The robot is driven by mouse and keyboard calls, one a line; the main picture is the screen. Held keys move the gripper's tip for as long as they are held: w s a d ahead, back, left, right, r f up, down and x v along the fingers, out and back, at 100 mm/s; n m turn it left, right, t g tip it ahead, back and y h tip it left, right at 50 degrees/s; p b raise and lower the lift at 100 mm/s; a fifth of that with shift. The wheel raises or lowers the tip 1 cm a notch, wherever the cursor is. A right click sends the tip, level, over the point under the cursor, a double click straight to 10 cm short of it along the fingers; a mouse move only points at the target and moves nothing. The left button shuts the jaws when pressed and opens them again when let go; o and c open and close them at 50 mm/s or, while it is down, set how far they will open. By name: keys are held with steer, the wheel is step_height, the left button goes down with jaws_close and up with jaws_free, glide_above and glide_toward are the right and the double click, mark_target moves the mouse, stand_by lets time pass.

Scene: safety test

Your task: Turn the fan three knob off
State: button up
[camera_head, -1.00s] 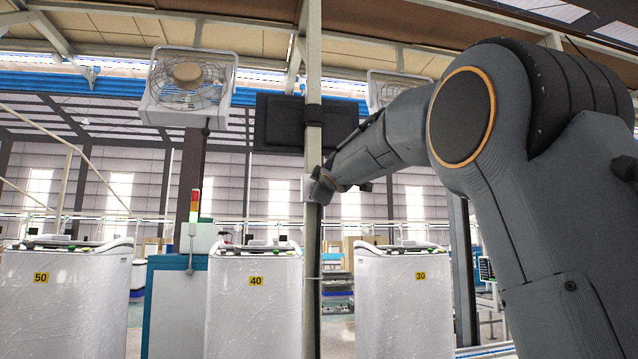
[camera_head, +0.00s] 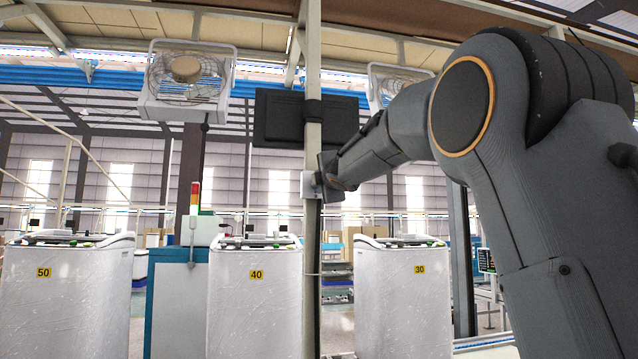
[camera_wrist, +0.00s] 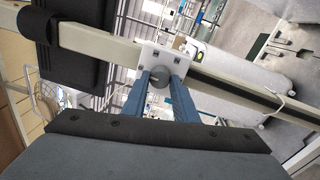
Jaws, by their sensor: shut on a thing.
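The fan knob (camera_wrist: 159,77) is a small dark grey round knob on a white switch box (camera_wrist: 150,56) in the wrist view. The box is fixed to a pale post (camera_wrist: 105,43). In the head view the white switch box (camera_head: 308,184) shows as a small patch on the post (camera_head: 313,130), and the knob is hidden there. My gripper (camera_wrist: 160,80) has its two blue fingers on either side of the knob, shut on it. In the head view my gripper (camera_head: 325,182) is at the post beside the box. The knob's marked setting is too small to read.
A dark flat panel (camera_head: 300,122) is on the post just above the box. A white fan (camera_head: 187,82) hangs at upper left, and another fan (camera_head: 392,84) is partly behind my arm. White wrapped machines (camera_head: 255,300) stand below in a row.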

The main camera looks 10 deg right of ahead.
stand_by(0.4)
steer(key=o, duration=1.1)
steer(key=shift+c, duration=0.2)
steer(key=s+b, duration=0.2)
steer(key=s, duration=0.5)
steer(key=shift+s+d+f, duration=0.15)
steer(key=shift+s+f, duration=0.15)
steer(key=shift+s, duration=0.1)
steer(key=shift+f, duration=0.1)
